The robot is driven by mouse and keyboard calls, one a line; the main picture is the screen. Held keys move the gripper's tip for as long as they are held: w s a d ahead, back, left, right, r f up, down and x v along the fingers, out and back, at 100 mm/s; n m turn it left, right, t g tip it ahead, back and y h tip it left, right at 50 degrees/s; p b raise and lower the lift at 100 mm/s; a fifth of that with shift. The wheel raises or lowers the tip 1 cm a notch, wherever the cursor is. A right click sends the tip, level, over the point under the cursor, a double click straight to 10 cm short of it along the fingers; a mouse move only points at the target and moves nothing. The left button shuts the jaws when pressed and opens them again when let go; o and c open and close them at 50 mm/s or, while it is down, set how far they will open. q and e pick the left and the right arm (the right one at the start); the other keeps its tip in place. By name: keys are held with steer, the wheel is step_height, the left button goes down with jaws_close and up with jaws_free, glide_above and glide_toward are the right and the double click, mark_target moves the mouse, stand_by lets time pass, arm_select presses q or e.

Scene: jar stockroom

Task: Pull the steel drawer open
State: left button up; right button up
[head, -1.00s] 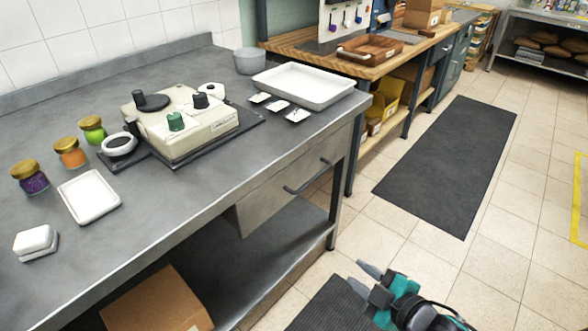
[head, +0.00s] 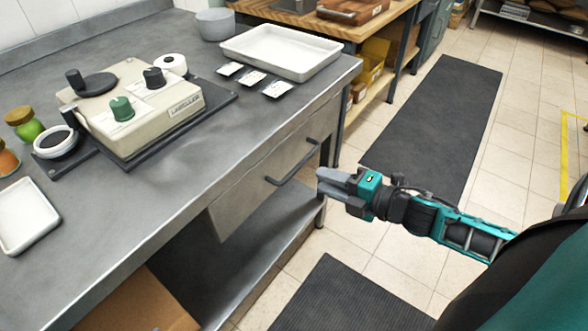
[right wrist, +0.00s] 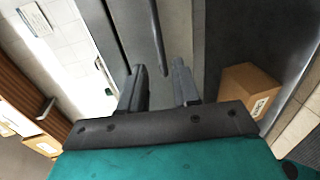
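The steel drawer (head: 255,180) sits under the right end of the grey steel bench, its front about level with the bench edge, so it looks shut. Its dark bar handle (head: 292,165) runs along the front. In the right wrist view the handle (right wrist: 158,38) shows ahead of the fingers, near the gap between them. My right gripper (head: 322,181) is just right of the handle in the head view, fingers pointing towards the drawer. Its two fingers (right wrist: 160,88) are apart with nothing between them. My left gripper is in neither view.
The steel bench (head: 190,160) carries a label machine (head: 135,110), a white tray (head: 280,52) and jars. A cardboard box (right wrist: 250,88) stands on the shelf below. Dark mats (head: 435,120) lie on the tiled floor, which is open to the right.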

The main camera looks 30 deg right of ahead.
mark_target(297, 170)
steer(key=b+x, duration=0.1)
steer(key=x, duration=0.8)
steer(key=shift+w, duration=0.2)
jaws_close()
stand_by(0.3)
